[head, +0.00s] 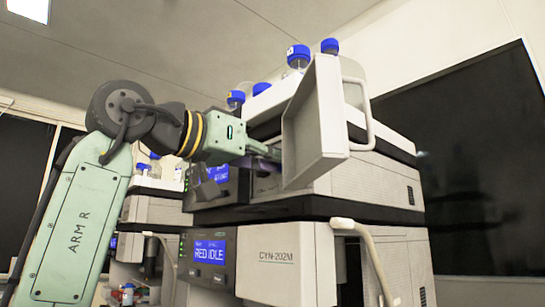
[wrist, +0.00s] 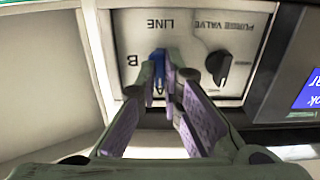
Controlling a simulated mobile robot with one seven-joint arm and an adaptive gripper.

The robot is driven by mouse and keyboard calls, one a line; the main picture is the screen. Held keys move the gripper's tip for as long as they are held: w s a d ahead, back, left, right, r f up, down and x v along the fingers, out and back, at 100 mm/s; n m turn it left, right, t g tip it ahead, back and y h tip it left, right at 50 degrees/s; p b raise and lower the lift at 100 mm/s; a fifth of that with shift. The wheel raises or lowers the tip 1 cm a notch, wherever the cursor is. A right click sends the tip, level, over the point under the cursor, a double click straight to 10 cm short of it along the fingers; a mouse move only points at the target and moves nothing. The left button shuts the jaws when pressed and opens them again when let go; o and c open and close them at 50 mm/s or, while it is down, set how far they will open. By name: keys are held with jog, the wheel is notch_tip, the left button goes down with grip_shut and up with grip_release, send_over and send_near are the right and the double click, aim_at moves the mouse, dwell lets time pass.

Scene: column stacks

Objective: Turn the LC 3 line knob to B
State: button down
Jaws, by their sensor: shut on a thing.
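In the wrist view the panel appears upside down. A blue knob (wrist: 157,60) sits below the inverted word LINE, with the letter B (wrist: 132,60) to its left in the picture. My gripper (wrist: 162,78) is shut on the blue knob, its purple-padded fingers on either side of it. The fingers hide part of the knob, and I cannot tell which way it points. In the head view my gripper (head: 264,152) reaches behind the open white door (head: 318,125) of an instrument in the stack, and the knob is hidden there.
A black PURGE VALVE knob (wrist: 219,66) stands right of the blue knob in the wrist view, with a blue screen (wrist: 308,94) farther right. Blue-capped bottles (head: 298,54) stand on top.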

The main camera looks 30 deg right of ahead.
jog(key=shift+m, duration=0.4)
jog(key=m, duration=0.4)
jog(key=shift+m, duration=0.3)
jog(key=m, duration=0.5)
jog(key=shift+s, duration=0.15)
jog(key=m, duration=0.4)
jog(key=shift+f+m, duration=0.15)
jog(key=shift+m, duration=1.75)
jog(key=c, duration=1.7)
grip_release()
